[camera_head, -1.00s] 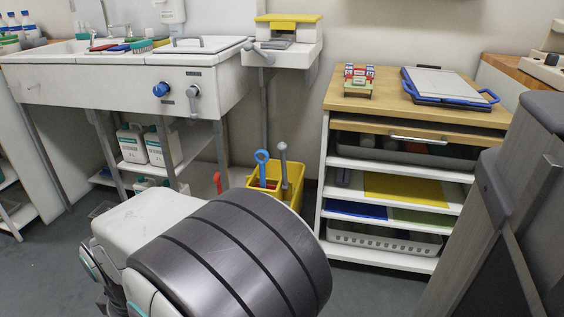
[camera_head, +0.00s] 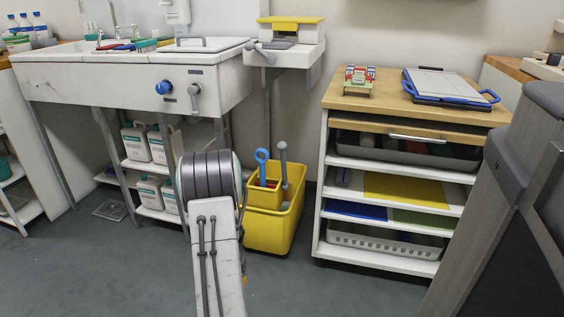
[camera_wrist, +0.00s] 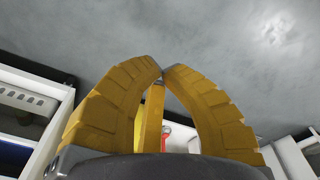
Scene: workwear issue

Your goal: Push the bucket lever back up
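The yellow bucket (camera_head: 272,226) stands on the floor between the sink and the shelf unit, with a smaller yellow section at its top. A grey lever (camera_head: 284,168) with a rounded knob stands nearly upright at that section. A blue ring-topped handle (camera_head: 262,163) stands to its left. In the head view my arm is in front and left of the bucket, and my gripper is mostly hidden behind it. In the wrist view my gripper (camera_wrist: 162,74) has its yellow fingertips together, with nothing visibly held. A yellow strip and a red patch show between the fingers; I cannot tell what they are.
The white sink unit (camera_head: 130,85), with bottles on its lower shelf, is at left. A wooden-topped shelf unit (camera_head: 420,108) is right of the bucket. A grey upright structure (camera_head: 510,190) fills the right edge. Grey floor (camera_head: 120,275) is clear at the front left.

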